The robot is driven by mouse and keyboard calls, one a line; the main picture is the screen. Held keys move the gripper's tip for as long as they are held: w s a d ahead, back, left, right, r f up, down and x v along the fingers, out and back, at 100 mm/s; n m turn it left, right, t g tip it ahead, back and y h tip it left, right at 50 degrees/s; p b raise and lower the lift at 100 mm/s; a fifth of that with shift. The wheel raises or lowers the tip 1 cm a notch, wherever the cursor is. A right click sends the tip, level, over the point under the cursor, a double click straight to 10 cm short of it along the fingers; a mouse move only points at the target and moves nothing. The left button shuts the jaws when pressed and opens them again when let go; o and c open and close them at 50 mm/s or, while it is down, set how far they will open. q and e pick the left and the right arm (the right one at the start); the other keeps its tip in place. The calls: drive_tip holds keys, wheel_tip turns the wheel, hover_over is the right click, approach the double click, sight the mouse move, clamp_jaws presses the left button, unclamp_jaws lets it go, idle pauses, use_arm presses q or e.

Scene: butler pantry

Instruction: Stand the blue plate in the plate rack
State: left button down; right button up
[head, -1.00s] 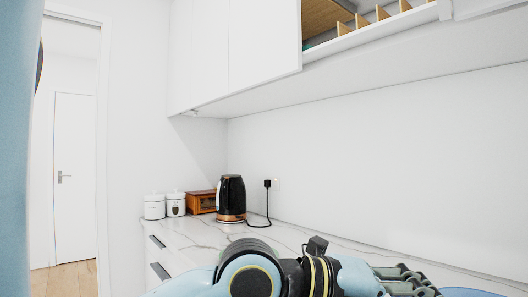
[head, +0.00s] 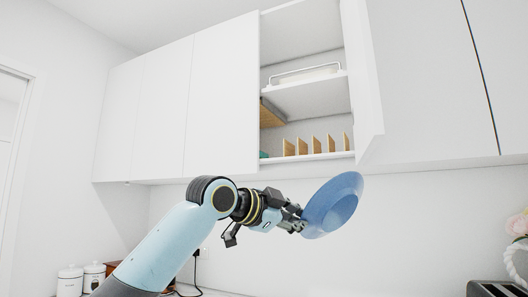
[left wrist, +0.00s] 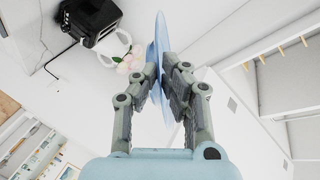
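The blue plate (head: 334,204) is held up in front of the wall, below the open cupboard, tilted with its face partly towards the head camera. My left gripper (head: 296,217) is shut on its left rim. In the left wrist view the plate (left wrist: 159,42) shows nearly edge-on between the fingers (left wrist: 163,82). The plate rack (head: 317,146), a row of upright wooden dividers, stands on the lower cupboard shelf, above and behind the plate. Its dividers also show at the upper right of the left wrist view (left wrist: 281,53). My right gripper is not in view.
The open cupboard door (head: 362,80) stands to the right of the rack. A shelf (head: 305,97) with a white item is above it. A teal thing (head: 264,155) lies left of the dividers. A toaster (head: 496,289) and flowers (head: 518,224) are at lower right.

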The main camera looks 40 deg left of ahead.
use_arm(q)
drive_tip(key=w+a+r+n+y+p, duration=0.1)
drive_tip(key=a+r+n, duration=0.4)
drive_tip(key=r, duration=0.9)
drive_tip(key=w+a+r+n+t+y+p, duration=0.1)
drive_tip(key=a+r+n+p, duration=0.4)
drive_tip(key=r, duration=0.9)
drive_tip(key=w+n+y, duration=0.1)
drive_tip(key=y, duration=0.1)
drive_tip(key=shift+a+r+t+y, duration=0.15)
drive_tip(key=shift+a+t+y, duration=0.15)
drive_tip(key=shift+y, duration=0.1)
drive_tip(key=shift+w, duration=0.15)
